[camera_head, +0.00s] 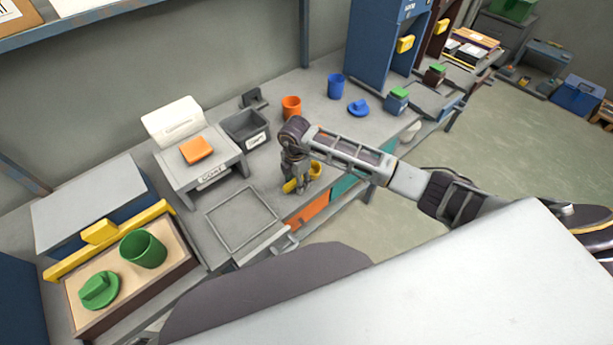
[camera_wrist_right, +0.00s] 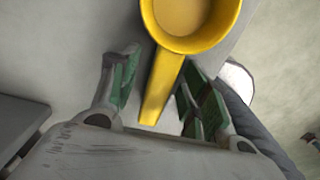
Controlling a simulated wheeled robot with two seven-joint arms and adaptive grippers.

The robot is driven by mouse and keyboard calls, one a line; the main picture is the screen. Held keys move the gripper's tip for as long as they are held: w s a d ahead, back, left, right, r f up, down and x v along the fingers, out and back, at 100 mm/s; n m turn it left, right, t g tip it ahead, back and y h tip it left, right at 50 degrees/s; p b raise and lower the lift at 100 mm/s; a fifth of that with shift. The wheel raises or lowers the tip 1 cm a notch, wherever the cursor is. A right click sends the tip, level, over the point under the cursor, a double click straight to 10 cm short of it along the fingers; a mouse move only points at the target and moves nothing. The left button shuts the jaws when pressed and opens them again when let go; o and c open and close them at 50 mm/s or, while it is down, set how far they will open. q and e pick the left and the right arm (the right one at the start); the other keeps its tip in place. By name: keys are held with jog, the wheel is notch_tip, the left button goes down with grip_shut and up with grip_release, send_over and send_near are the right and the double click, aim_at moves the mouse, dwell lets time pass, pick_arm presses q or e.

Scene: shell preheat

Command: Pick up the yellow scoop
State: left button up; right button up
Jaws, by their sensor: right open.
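The yellow scoop (camera_head: 315,170) lies on the grey workbench near its front edge, partly hidden by my right gripper in the head view. My right gripper (camera_head: 295,187) points down at it. In the right wrist view the scoop's round bowl (camera_wrist_right: 190,15) is at the top and its handle (camera_wrist_right: 163,88) runs down between the two green-padded fingers of the right gripper (camera_wrist_right: 158,92). The fingers are apart, with a gap visible on the left side of the handle. I cannot tell whether the right finger touches it. My left gripper is not in view.
An orange cup (camera_head: 291,107), a grey bin (camera_head: 246,130) and a blue cup (camera_head: 335,86) stand behind the scoop. A grey stand (camera_head: 212,176) holds an orange block (camera_head: 197,150). A square-framed plate (camera_head: 241,219) lies left of the gripper. A tray (camera_head: 110,313) holds green items.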

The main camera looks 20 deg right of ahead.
jog(key=shift+c, duration=1.2)
jog(key=c, duration=0.5)
grip_shut()
jog(key=shift+r, duration=0.8)
notch_tip(320, 180, up, 8)
jog(key=shift+f, duration=0.15)
jog(key=shift+r, duration=0.35)
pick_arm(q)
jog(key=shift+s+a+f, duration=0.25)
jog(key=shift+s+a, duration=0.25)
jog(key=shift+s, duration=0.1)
